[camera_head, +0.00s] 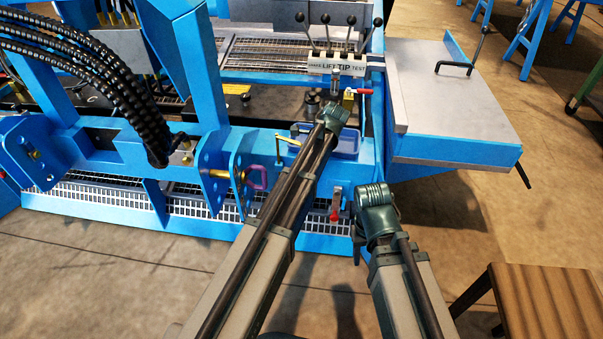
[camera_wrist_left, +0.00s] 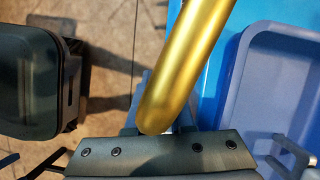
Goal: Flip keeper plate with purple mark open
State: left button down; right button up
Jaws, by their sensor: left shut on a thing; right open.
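A purple ring-shaped piece (camera_head: 258,178) sits beside a gold pin (camera_head: 238,174) at the upright blue lugs of the machine; I cannot tell whether it is the marked keeper plate. My left gripper (camera_wrist_left: 158,130) is shut at the lower end of a thick gold rod (camera_wrist_left: 187,60). In the head view my left arm reaches over the blue beam and its fingers are hidden. My right gripper (camera_head: 360,232) is open, low in front of the beam, near a small red-handled lever (camera_head: 335,213); its fingertips are not clear. No keeper plate is clearly visible.
A blue tray (camera_head: 345,145) lies on the blue beam; it also shows in the left wrist view (camera_wrist_left: 275,90). Black hoses (camera_head: 105,90) hang at the left. A lever panel (camera_head: 337,65) stands behind. A grey-topped side bench (camera_head: 450,100) and a wooden stool (camera_head: 550,300) are at the right.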

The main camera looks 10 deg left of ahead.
pick_arm(q)
jog(key=shift+w+a, duration=0.15)
jog(key=shift+w, duration=0.05)
dwell(0.4)
jog(key=c, duration=0.8)
grip_release()
jog(key=shift+r, duration=0.15)
jog(key=p+v, duration=1.2)
jog(key=v, duration=0.1)
jog(key=shift+d+r+p, duration=0.15)
jog(key=shift+d+p, duration=0.1)
jog(key=shift+p, duration=0.15)
